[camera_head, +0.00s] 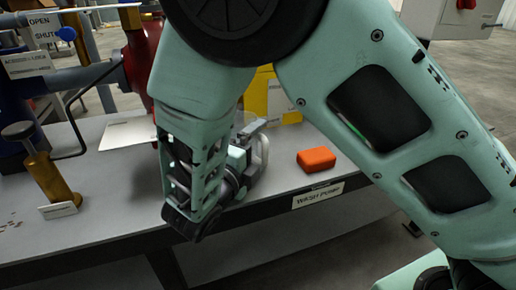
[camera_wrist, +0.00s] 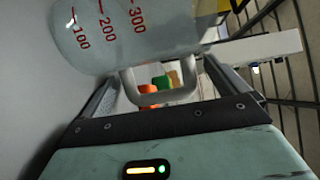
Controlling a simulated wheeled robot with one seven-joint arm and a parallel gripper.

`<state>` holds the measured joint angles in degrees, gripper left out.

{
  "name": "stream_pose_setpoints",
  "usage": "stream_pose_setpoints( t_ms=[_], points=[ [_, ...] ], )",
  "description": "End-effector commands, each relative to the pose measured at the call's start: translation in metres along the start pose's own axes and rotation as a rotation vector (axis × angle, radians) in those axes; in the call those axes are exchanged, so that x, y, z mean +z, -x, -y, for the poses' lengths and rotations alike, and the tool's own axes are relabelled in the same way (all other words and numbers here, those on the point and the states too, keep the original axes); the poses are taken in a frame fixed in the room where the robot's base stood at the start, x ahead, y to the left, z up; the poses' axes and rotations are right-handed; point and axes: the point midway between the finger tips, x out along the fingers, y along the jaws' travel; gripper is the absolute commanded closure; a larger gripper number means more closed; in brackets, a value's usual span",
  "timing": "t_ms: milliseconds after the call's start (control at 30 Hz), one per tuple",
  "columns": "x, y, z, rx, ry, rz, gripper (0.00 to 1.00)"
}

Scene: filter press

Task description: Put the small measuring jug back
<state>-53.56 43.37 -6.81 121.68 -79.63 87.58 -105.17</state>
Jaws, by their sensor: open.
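The small measuring jug (camera_wrist: 125,32) is clear, with red marks reading 100, 200 and 300, and fills the top of the wrist view. Its pale handle (camera_wrist: 150,98) lies between the fingers of my gripper (camera_wrist: 158,82), which is open around it; I cannot tell whether either finger touches it. In the head view my gripper (camera_head: 250,160) is low over the grey bench, and my arm hides most of the jug.
The grey bench (camera_head: 105,205) carries an orange block (camera_head: 316,159) to the right, a yellow box (camera_head: 283,102) behind, and a brass cylinder (camera_head: 52,180) at left. A "WASH PUMP" label (camera_head: 317,195) is on the front edge. Blue and red equipment stands at the back left.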

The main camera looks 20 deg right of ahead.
Motion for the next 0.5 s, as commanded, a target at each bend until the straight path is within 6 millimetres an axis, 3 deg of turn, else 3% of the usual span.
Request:
stream_pose_setpoints(
  t_ms=[300,500],
  points=[
    [0.001,0.067,0.004,0.001,0.001,0.006,0.01],
    [0.001,0.099,0.002,0.001,0.000,0.004,0.01]
  ],
)
